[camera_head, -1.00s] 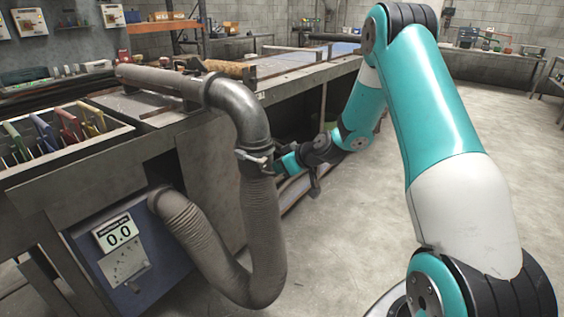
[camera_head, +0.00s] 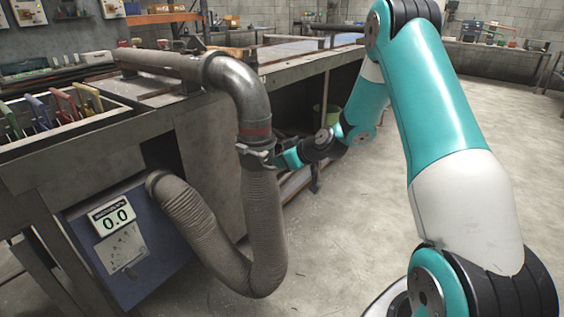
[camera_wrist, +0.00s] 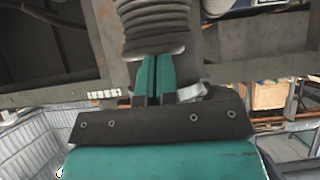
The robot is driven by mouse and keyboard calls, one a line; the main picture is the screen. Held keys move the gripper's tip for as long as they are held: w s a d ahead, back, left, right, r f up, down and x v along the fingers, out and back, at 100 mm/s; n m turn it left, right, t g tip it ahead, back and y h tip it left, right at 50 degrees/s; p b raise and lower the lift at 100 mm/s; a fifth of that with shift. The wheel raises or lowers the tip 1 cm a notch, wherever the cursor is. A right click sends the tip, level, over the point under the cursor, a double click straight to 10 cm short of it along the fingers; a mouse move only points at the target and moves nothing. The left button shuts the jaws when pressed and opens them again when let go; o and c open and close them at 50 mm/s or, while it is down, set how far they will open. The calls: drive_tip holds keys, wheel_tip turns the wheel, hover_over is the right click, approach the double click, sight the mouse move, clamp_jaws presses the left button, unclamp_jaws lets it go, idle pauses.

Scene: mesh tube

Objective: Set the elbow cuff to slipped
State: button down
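A curved grey metal elbow (camera_head: 240,85) runs from the bench pipe down to a ribbed grey hose (camera_head: 262,215). The elbow cuff (camera_head: 252,150) is at the hose's top end. A red band (camera_head: 255,131) shows on the elbow just above the cuff. My gripper (camera_head: 274,159) is at the cuff's right side. In the wrist view its two teal fingers (camera_wrist: 153,72) are close together, tips against the cuff end below the ribbed hose (camera_wrist: 152,18). What lies between the tips is mostly hidden. A pale clamp part (camera_wrist: 190,91) shows beside the fingers.
A blue box (camera_head: 125,240) under the bench has a display (camera_head: 113,216) reading 0.0, and the hose's other end joins it. A bin of coloured-handled tools (camera_head: 60,112) is on the bench's left. The floor (camera_head: 350,240) right of the hose is clear.

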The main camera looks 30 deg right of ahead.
drive_tip(key=shift+s+f, duration=0.1)
drive_tip(key=shift+f, duration=0.1)
drive_tip(key=s+d+r+p, duration=0.2)
drive_tip(key=s+d+r, duration=0.1)
drive_tip(key=s+r, duration=0.5)
wheel_tip(320, 180, up, 2)
drive_tip(key=shift+r, duration=0.1)
idle(0.4)
